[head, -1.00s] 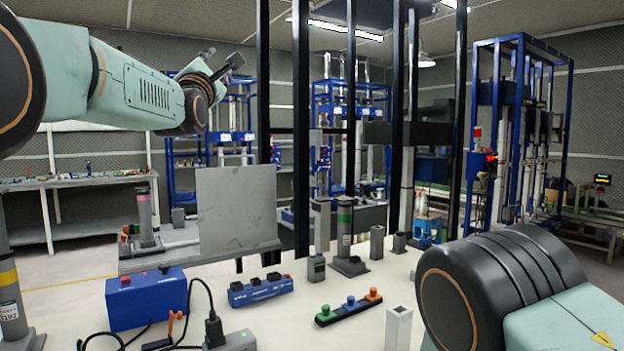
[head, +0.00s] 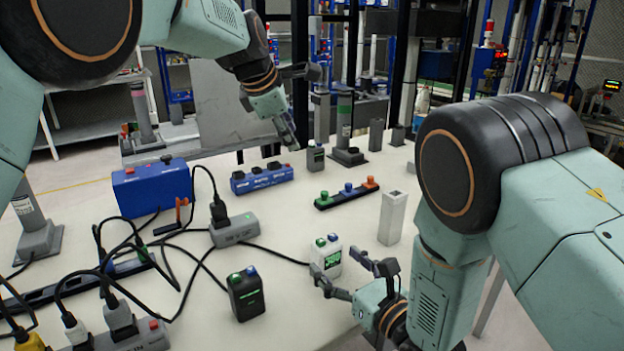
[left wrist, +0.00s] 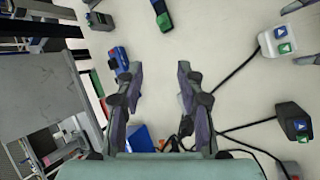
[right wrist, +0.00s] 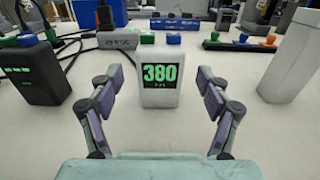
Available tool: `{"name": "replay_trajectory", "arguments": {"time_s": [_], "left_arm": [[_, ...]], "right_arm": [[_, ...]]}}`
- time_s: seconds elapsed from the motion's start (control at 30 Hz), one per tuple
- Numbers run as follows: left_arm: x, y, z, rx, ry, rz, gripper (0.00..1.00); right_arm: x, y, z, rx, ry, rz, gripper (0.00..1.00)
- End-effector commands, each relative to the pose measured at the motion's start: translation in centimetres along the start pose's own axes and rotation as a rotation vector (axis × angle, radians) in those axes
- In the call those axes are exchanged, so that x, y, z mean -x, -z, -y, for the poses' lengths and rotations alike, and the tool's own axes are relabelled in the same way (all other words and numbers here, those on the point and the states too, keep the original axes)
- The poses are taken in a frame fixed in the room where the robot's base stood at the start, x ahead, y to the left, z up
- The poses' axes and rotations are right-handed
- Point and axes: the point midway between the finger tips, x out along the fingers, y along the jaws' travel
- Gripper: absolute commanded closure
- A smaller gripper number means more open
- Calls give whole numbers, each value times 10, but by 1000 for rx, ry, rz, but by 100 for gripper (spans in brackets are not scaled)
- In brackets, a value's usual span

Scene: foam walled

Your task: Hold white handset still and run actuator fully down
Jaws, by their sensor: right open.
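The white handset (head: 327,258) stands upright on the table, with a green and a blue button on top. In the right wrist view (right wrist: 160,72) its screen reads 380. It also shows in the left wrist view, with arrows on its buttons (left wrist: 277,42). My right gripper (head: 342,272) is open, its fingers either side of the handset's front and not closed on it. My left gripper (head: 296,102) is open and empty above the back of the table. Grey columns stand at the back, one with a green band (head: 345,122); I cannot tell which is the actuator.
A black handset (head: 246,294) stands left of the white one. A grey box with a plug (head: 234,230), cables and a blue box (head: 152,187) fill the left.

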Motion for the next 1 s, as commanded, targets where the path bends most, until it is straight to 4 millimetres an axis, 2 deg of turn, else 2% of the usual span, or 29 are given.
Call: {"name": "replay_trajectory", "arguments": {"time_s": [0.03, 0.2, 0.3, 0.4, 0.5, 0.67, 1.0], "left_arm": [[-5, -4, 20, -14, 78, 1, 62], [-10, -14, 80, -62, 322, 16, 62], [-8, -19, 105, -84, 430, 30, 62], [-5, -22, 122, -100, 506, 41, 62], [-3, -24, 132, -108, 546, 47, 62], [-2, -24, 134, -111, 560, 50, 62], [-2, -24, 134, -110, 557, 49, 62]], "right_arm": [[0, 0, 0, 0, 0, 0, 23], [0, 0, 0, 0, 0, 0, 23], [0, 0, 0, 0, 0, 0, 23], [0, 0, 0, 0, 0, 0, 23], [0, 0, 0, 0, 0, 0, 23], [-11, 1, 0, 5, -3, 2, 23], [-60, 1, 0, 8, -4, 4, 23]]}}
